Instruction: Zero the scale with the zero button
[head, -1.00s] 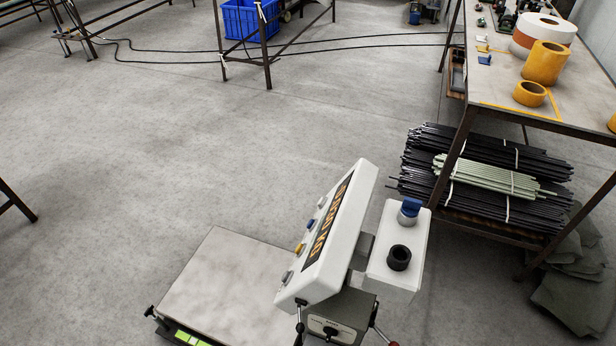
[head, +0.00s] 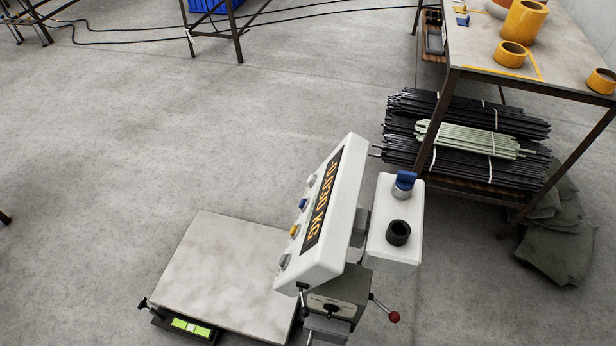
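The scale has a bare, empty grey platform (head: 220,262) on the floor. Its white indicator head (head: 338,225) is tilted above the platform's right side. The display (head: 321,212) shows orange characters running at a steep slant, ending in KG; I cannot read the digits for sure. A column of buttons lies along the head's left side: a grey one (head: 285,262), a yellow one (head: 294,230), a blue one (head: 303,203) and a pale one (head: 311,182). Their labels are too small to read, so I cannot tell which is zero. Neither gripper is in view.
A white box (head: 385,250) with a blue-topped knob and a black ring stands right of the head. A red-knobbed lever (head: 393,317) sticks out below. A workbench (head: 560,70) with rod bundles (head: 470,140) underneath stands at the right.

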